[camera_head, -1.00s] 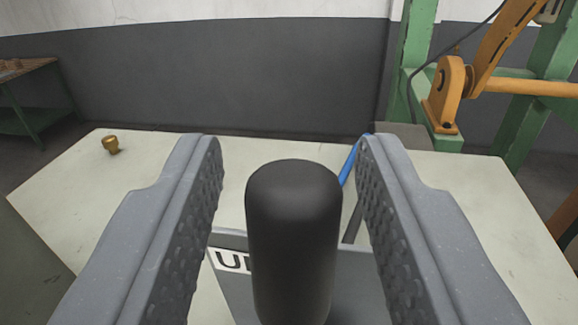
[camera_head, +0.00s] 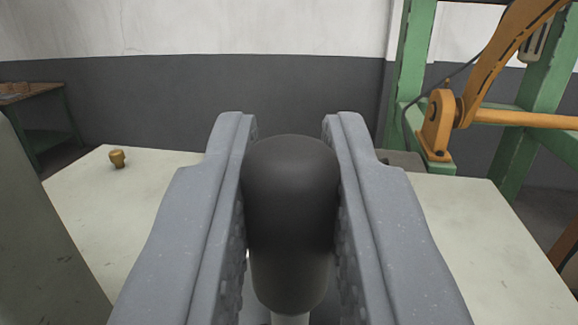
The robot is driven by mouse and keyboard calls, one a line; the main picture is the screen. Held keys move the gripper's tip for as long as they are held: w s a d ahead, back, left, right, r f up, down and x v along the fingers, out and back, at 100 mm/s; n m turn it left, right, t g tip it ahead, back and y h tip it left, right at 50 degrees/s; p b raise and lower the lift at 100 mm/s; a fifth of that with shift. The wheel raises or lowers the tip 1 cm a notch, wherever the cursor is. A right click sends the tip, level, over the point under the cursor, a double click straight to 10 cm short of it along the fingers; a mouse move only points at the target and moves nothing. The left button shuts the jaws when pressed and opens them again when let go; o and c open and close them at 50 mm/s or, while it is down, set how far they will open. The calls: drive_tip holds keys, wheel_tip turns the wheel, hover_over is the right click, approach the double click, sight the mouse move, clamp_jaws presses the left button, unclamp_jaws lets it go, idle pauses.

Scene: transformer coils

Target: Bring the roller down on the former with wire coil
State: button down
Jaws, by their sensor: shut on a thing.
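My gripper (camera_head: 290,165) is shut on a black rounded handle (camera_head: 291,205), with a grey finger touching each side. The handle stands upright in the middle of the view, and a pale stem shows at its lower end. What the handle belongs to is hidden below the fingers. I cannot make out the roller, the former or the wire coil for certain in this view.
A pale worktop (camera_head: 480,220) lies beyond the gripper, with a small brass knob (camera_head: 117,158) at its far left. A green frame (camera_head: 410,70) with an orange arm (camera_head: 505,55) and bar stands at the right. A brown-topped green bench (camera_head: 40,125) is at the far left.

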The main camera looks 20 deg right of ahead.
drive_tip(key=shift+s+a+f+n+t+h+b, duration=0.15)
drive_tip(key=shift+s+a+t+b, duration=0.35)
drive_tip(key=shift+b, duration=0.65)
drive_tip(key=shift+s+a+n+t+h+b, duration=0.1)
drive_tip(key=shift+s+a+n+t+b, duration=0.25)
drive_tip(key=shift+t+b, duration=0.7)
drive_tip(key=shift+s+a+f+n+t+h+b, duration=0.2)
drive_tip(key=shift+s+t+b, duration=0.4)
drive_tip(key=shift+b, duration=0.65)
drive_tip(key=shift+r, duration=0.1)
drive_tip(key=c, duration=1.4)
unclamp_jaws()
drive_tip(key=shift+a, duration=0.1)
drive_tip(key=shift+o, duration=0.2)
drive_tip(key=b+v, duration=0.1)
drive_tip(key=v, duration=1.3)
drive_tip(key=shift+b, duration=0.4)
